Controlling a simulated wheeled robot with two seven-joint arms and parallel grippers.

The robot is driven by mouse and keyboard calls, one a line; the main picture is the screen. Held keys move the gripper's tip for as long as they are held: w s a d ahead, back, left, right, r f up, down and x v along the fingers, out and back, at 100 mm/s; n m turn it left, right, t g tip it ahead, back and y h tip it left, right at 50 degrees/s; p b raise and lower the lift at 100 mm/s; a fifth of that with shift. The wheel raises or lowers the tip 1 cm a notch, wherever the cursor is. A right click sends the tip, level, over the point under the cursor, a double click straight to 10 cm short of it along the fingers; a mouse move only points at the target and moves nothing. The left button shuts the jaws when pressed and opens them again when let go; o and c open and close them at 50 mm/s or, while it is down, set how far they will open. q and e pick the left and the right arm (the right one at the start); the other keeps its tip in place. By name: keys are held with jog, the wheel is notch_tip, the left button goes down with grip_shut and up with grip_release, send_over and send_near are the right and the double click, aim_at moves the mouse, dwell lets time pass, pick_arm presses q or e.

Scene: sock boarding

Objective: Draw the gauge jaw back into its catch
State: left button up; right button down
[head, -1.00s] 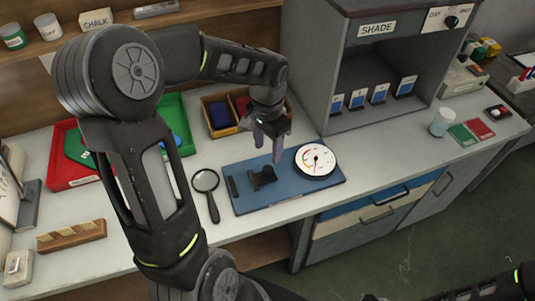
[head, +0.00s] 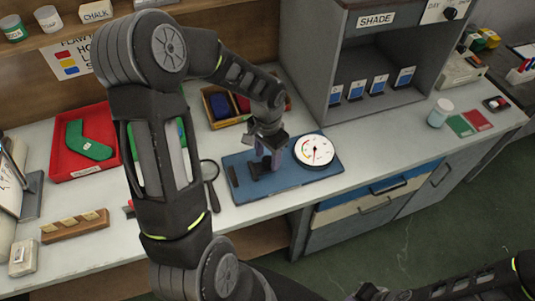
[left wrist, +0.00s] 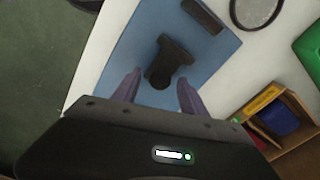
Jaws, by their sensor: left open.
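The gauge has a round white dial (head: 314,150) on the right part of a blue base plate (head: 290,187) on the bench. A dark jaw piece (left wrist: 170,60) stands on the plate left of the dial, with a separate dark bar (left wrist: 203,16) near the plate's end, also seen in the head view (head: 233,177). My left gripper (head: 267,165) is low over the plate at the jaw. In the left wrist view its two purple fingers (left wrist: 160,92) are apart, with the jaw's rounded end between their tips. Contact cannot be told. My right gripper does not show.
A magnifier (head: 209,172) lies just left of the plate. A red tray (head: 58,171) with a green sock shape is further left, and a wooden box (head: 215,117) stands behind. The grey shade cabinet (head: 345,120) is at back right.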

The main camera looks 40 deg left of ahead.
pick_arm(q)
jog(key=shift+c, duration=0.3)
grip_shut()
dwell(0.3)
dwell(0.8)
